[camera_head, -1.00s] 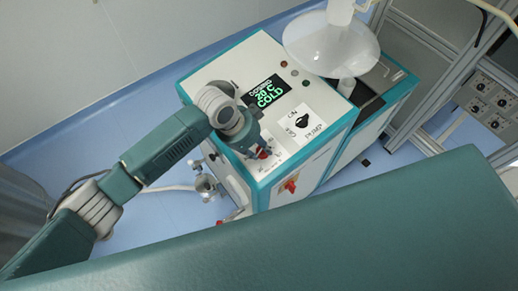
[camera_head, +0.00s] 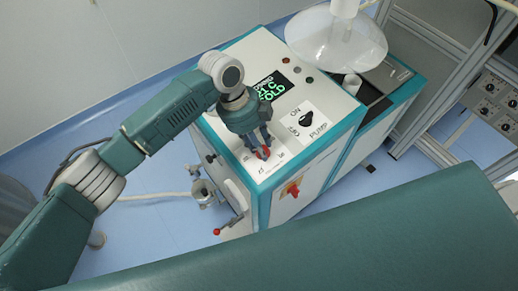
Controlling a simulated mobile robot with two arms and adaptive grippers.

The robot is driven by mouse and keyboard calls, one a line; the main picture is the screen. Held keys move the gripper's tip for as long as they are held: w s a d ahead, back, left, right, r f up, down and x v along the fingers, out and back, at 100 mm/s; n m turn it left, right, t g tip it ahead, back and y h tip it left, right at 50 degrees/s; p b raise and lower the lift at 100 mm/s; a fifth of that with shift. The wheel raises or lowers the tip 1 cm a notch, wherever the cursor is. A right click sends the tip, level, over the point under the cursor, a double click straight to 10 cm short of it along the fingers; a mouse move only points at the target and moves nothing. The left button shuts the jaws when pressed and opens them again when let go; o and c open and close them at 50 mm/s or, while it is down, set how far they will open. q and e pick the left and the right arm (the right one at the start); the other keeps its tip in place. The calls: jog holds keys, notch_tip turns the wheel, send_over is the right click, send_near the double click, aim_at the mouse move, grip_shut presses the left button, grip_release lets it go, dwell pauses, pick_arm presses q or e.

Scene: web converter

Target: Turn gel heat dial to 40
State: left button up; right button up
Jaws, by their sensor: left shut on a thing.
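The gel heat dial (camera_head: 264,153) is a small knob with red on it, on the front part of the white top of the teal-edged machine. My left gripper (camera_head: 261,147) points down over it, its fingers closed around the dial, which is mostly hidden. Small printed scale marks show around it. The display (camera_head: 272,88) behind the gripper is black with green text ending in "C" and "OLD"; its left part is hidden by my arm. My right gripper is not in view.
A black pump knob (camera_head: 306,118) on a white plate marked ON and PUMP is just right of my gripper. A red switch (camera_head: 293,189) is on the machine's side. A clear funnel (camera_head: 335,42) stands at the back. A teal surface fills the foreground.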

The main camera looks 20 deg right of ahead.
pick_arm(q)
jog(key=m+b, duration=0.1)
jog(key=m, duration=0.2)
jog(key=d+m+y+b, duration=0.1)
jog(key=m+b, duration=0.1)
jog(key=shift+r+m, duration=0.1)
jog(key=shift+m, duration=0.3)
jog(key=m+y+b, duration=0.1)
jog(key=m, duration=0.2)
jog(key=shift+s+m+b, duration=0.1)
jog(key=shift+m+b, duration=0.2)
jog(key=shift+a+m, duration=0.1)
jog(key=shift+m, duration=0.5)
jog(key=o, duration=1.1)
jog(key=shift+s, duration=0.1)
jog(key=shift+a, duration=0.1)
